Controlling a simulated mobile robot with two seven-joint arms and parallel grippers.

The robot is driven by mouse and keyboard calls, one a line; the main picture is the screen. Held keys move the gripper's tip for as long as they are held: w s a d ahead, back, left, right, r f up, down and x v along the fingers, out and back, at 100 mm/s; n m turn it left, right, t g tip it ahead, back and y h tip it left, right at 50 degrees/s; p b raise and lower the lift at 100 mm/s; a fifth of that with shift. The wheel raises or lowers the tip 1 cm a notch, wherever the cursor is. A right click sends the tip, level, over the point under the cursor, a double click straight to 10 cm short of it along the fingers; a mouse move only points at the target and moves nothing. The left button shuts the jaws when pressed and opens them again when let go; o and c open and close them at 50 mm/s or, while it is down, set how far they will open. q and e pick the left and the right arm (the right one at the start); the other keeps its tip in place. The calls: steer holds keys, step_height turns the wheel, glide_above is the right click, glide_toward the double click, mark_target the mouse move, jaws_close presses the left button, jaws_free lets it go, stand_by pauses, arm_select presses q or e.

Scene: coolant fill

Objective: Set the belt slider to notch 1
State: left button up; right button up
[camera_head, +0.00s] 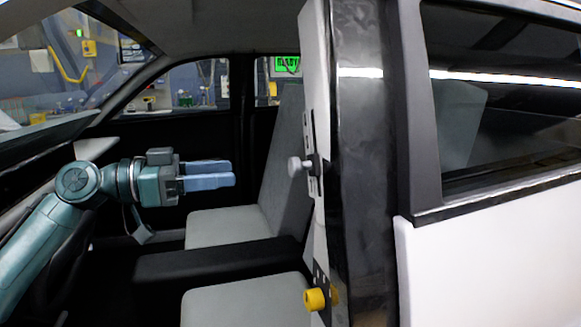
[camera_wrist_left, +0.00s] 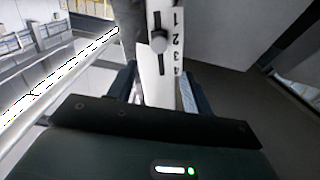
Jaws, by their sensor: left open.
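The belt slider's pale round knob (camera_head: 296,166) sticks out from a dark slotted plate (camera_head: 312,150) on the inner side of the car's door pillar. In the left wrist view the knob (camera_wrist_left: 159,41) sits in a dark slot beside the numbers 1 to 4. It appears level with the 2, though the viewing angle leaves this slightly uncertain. My left gripper (camera_head: 232,173) is open and empty, its fingers pointing right at the knob, with a clear gap between them. In the left wrist view its fingers (camera_wrist_left: 160,88) flank the white strip below the knob. My right gripper is not in view.
A yellow knob (camera_head: 315,299) sits lower on the pillar. Grey seats (camera_head: 235,226) stand inside the car, below and behind my left gripper. The glossy black pillar (camera_head: 362,200) and the rear door (camera_head: 490,265) close off the right side. The air between gripper and knob is free.

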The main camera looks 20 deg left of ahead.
mark_target(290, 167)
arm_select(q)
steer(key=p+x, duration=0.4)
steer(key=x, duration=0.8)
steer(key=shift+d+r+p, duration=0.1)
steer(key=shift+d+p, duration=0.1)
steer(key=shift+p, duration=0.2)
steer(key=shift+w+d, duration=0.2)
steer(key=shift+d, duration=0.1)
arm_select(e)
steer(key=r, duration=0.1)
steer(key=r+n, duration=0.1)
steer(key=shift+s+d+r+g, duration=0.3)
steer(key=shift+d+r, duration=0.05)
